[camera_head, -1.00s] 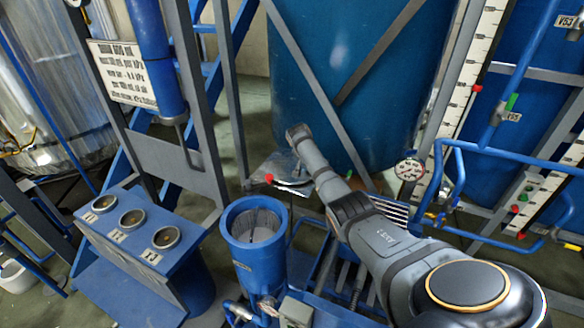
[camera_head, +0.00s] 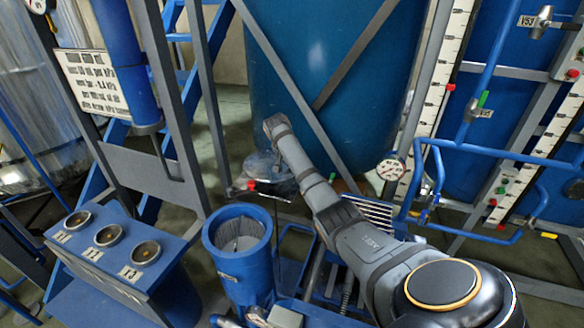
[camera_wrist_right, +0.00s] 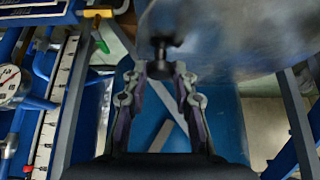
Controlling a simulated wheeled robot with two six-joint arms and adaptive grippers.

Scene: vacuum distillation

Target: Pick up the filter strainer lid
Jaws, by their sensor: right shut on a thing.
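The filter strainer lid (camera_wrist_right: 225,35) is a shiny grey disc with a black knob (camera_wrist_right: 160,52), filling the top of the right wrist view. My right gripper (camera_wrist_right: 160,72) is shut on the knob. In the head view the lid (camera_head: 262,166) shows as a greyish, partly see-through shape below the end of my right arm, held in the air behind the strainer. The gripper fingers are hard to make out there. The blue filter strainer (camera_head: 237,262) stands open-topped at lower centre, with a grey lining inside. My left gripper is not in view.
A large blue tank (camera_head: 330,90) with grey braces is behind. Blue pipes (camera_head: 470,150) and a dial gauge (camera_head: 390,169) are at right. Grey fins (camera_head: 368,212) lie under my arm.

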